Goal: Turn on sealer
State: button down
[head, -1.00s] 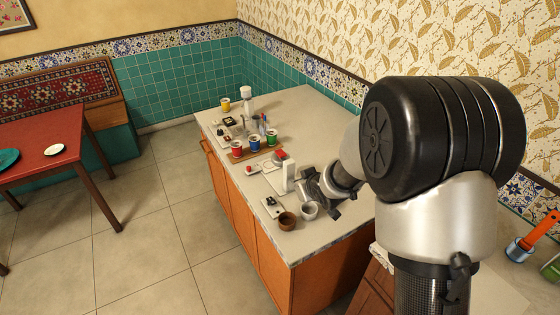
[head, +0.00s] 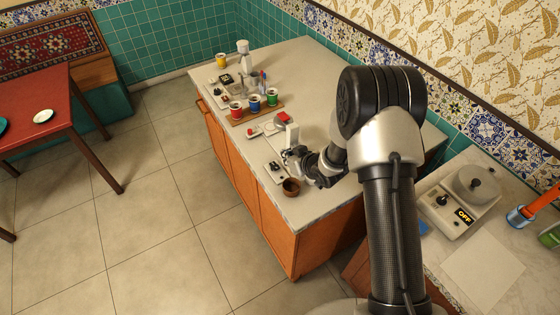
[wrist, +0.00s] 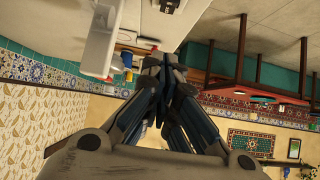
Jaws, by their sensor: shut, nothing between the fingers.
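No label names the sealer, so I cannot tell for sure which device it is. A white upright device (head: 292,135) stands on the island counter, and a white upright piece also shows at upper left in the wrist view (wrist: 98,42). A small pale switch box (head: 277,168) with a dark knob lies near the counter's front edge. My gripper (head: 292,158) is close to both; contact cannot be told. Its fingers are shut and empty in the wrist view (wrist: 160,66). A separate white device (head: 462,205) with a round grey top, a dark knob and an "OFF" display stands on the right counter.
A brown bowl (head: 291,187) stands by my gripper at the counter edge. Red (head: 236,111), blue (head: 255,103) and green (head: 272,97) cups stand on a wooden board behind. A red table (head: 30,95) stands at left, with open floor between.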

jog(key=b, duration=0.2)
send_over(278, 169)
jog(key=w, duration=0.1)
jog(key=f, duration=0.6)
jog(key=shift+a, duration=0.35)
jog(key=f, duration=0.3)
jog(key=shift+s+d, duration=0.25)
jog(key=shift+s, duration=0.1)
jog(key=shift+s+d+f, duration=0.1)
jog(key=shift+s+f, duration=0.05)
jog(key=shift+f, duration=0.25)
